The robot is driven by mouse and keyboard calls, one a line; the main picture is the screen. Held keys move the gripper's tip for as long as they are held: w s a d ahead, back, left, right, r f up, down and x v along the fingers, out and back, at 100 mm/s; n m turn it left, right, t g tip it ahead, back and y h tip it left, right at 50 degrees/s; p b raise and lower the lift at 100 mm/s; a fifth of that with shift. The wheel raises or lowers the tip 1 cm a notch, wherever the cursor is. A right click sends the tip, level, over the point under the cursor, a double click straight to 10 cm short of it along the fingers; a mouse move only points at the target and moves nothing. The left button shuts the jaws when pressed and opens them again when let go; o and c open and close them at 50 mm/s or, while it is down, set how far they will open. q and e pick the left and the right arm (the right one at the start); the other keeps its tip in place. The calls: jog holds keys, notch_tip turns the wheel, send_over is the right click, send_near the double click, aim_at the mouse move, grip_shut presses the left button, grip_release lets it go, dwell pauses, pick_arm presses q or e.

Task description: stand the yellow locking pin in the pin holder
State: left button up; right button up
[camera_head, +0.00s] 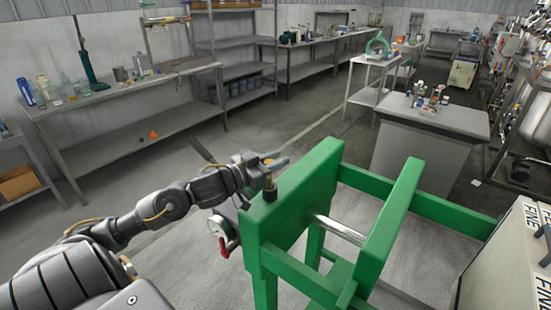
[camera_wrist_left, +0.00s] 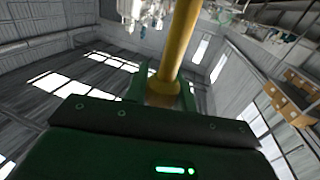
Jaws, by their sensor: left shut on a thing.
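My left gripper (camera_head: 272,164) is shut on the yellow locking pin (camera_head: 268,161), just above the top of a green frame. Only a small part of the pin shows between the fingers in the head view. In the left wrist view the pin (camera_wrist_left: 180,42) is a long yellow rod running up from between the jaws. A short dark and brass-coloured cylinder (camera_head: 270,190) stands on the green top right below the gripper; it looks like the pin holder. I cannot tell whether the pin touches it or is inside it. My right gripper is not in view.
The green frame (camera_head: 300,190) has a metal bar (camera_head: 340,230) across it and a red-handled part (camera_head: 224,246) at its left side. A cream box (camera_head: 505,270) stands at the right front. Grey benches (camera_head: 130,95) stand farther back, with open floor between.

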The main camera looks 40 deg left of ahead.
pick_arm(q)
jog(key=shift+f+b, duration=0.3)
jog(key=shift+f, duration=0.4)
jog(key=o, duration=1.1)
jog(key=shift+c, duration=0.2)
jog(key=shift+s+f, duration=0.1)
jog(key=shift+s+a, duration=0.1)
jog(key=shift+s, duration=0.1)
jog(key=b+v, duration=0.1)
jog(key=v, duration=0.9)
jog(key=shift+s, duration=0.15)
